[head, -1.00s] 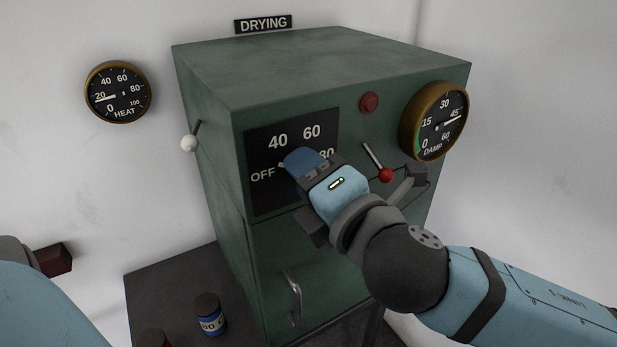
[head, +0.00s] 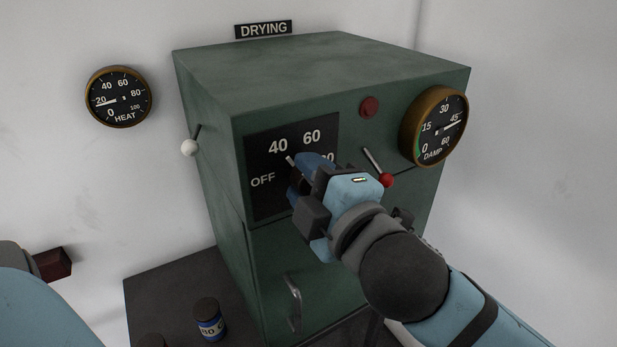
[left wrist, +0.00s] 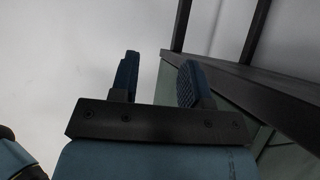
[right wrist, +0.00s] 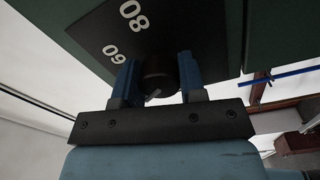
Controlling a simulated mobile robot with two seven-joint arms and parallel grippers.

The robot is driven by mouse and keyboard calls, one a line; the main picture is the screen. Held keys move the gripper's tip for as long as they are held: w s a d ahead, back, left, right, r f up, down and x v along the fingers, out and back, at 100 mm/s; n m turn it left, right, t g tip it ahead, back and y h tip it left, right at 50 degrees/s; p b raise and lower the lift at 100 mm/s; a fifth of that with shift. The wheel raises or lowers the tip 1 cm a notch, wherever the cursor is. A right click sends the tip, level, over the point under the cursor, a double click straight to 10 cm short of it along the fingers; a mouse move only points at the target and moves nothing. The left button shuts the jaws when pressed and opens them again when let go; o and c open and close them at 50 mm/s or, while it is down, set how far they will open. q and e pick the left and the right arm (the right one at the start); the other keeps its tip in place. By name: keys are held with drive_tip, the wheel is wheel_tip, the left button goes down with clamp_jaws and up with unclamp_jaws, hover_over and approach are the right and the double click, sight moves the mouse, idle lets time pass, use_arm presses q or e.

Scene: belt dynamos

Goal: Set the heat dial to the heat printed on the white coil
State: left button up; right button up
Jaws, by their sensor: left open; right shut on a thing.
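The heat dial is a dark round knob (right wrist: 158,72) on a black plate (head: 262,205) marked OFF, 40, 60 and 80, on the green drying cabinet (head: 215,150). My right gripper (head: 307,172) is shut on the knob; its fingers also grip it from both sides in the right wrist view (right wrist: 155,82). In the head view the knob's white pointer (head: 290,160) lies between OFF and 40, nearer 40. The gripper partly covers the 80. My left gripper (left wrist: 158,78) is open and empty, with pale wall behind it. I see no white coil.
A HEAT gauge (head: 118,97) hangs on the wall at left, its needle near 20. A DAMP gauge (head: 435,127), a red-knobbed lever (head: 378,167) and a red button (head: 369,107) are on the cabinet front. A blue-labelled jar (head: 210,318) stands below at left.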

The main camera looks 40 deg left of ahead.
idle(0.4)
drive_tip(key=o, duration=0.9)
drive_tip(key=b+v, duration=0.3)
drive_tip(key=v, duration=1)
drive_tip(key=shift+s+d, duration=0.2)
drive_tip(key=shift+d, duration=0.15)
